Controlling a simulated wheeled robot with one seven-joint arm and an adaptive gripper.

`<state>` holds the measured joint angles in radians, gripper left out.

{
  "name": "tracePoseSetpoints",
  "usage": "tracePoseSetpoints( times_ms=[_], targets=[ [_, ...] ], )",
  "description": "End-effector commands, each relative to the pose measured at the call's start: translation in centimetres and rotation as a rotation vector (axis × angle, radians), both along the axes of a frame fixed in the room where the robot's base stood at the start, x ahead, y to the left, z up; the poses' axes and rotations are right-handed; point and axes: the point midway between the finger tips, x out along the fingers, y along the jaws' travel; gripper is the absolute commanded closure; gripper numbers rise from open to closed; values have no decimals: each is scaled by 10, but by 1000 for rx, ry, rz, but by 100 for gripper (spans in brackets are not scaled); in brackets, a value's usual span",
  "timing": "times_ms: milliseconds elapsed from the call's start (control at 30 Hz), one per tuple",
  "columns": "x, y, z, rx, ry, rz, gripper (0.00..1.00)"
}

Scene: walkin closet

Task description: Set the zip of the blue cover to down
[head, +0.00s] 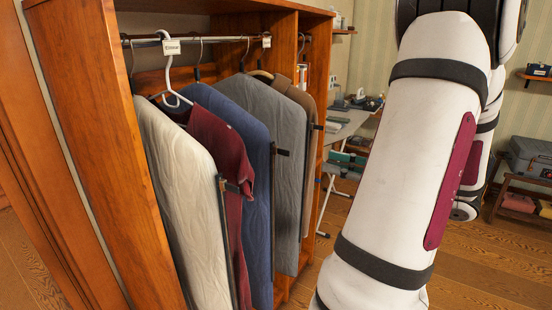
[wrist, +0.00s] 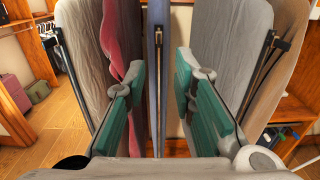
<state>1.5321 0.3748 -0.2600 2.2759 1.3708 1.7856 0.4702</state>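The blue cover (head: 238,125) hangs on the rail between a maroon garment (head: 222,150) and a grey cover (head: 262,115). A dark zip tab (head: 281,151) sticks out from its front edge, around mid-height. In the wrist view the blue cover (wrist: 153,100) shows edge-on as a narrow strip, with a dark piece, perhaps the tab, high on it. My gripper (wrist: 160,72) has teal fingers spread wide, one on each side of the strip, with nothing held. Whether the fingers are level with the tab is hard to tell. My gripper is not visible in the head view.
A cream cover (head: 175,170) with its own dark tab hangs left. A brown cover (head: 301,100) hangs right of the grey one. The wooden wardrobe side (head: 100,120) stands at left. An ironing board (head: 347,125) stands behind.

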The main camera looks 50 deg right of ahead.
Motion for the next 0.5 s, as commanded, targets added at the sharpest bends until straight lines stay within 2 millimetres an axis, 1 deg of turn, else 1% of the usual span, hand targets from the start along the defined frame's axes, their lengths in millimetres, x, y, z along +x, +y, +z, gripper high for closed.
tracePoseSetpoints(
  times_ms=[167, 500],
  targets=[
    [28, 5, 1, -2, 0, 9, 76],
    [94, 10, 1, -2, 2, 9, 76]
  ],
)
